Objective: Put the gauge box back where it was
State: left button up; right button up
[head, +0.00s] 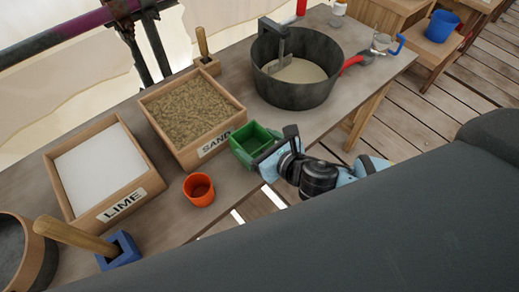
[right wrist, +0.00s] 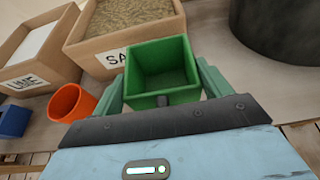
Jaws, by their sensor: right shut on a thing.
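The gauge box is a small green open-topped box (head: 248,147), empty inside, at the front edge of the table just right of the sand box. It also shows in the right wrist view (right wrist: 163,78). My right gripper (head: 268,152) is shut on it, with a finger on either side of the box. I cannot tell whether its base touches the table. The sand box (head: 226,136) is wooden and labelled SAND. My left gripper is not in view.
A wooden LIME box (head: 142,195) stands left, with an orange cup (head: 199,190) in front. A blue holder (head: 121,254) with a wooden handle is at lower left. A dark mixing pot (head: 300,96) stands behind the gauge box. Bare tabletop (head: 235,187) lies right of the cup.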

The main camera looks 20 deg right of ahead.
aim_at(260, 153)
notch_tip(260, 153, down, 3)
jog(key=shift+s, duration=0.15)
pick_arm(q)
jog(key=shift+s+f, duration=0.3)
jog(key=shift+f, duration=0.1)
pick_arm(e)
jog(key=shift+r, duration=0.1)
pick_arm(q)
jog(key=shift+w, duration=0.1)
pick_arm(e)
jog(key=o, duration=0.6)
jog(key=shift+f, duration=0.2)
jog(key=o, duration=0.5)
jog(key=shift+c, duration=0.2)
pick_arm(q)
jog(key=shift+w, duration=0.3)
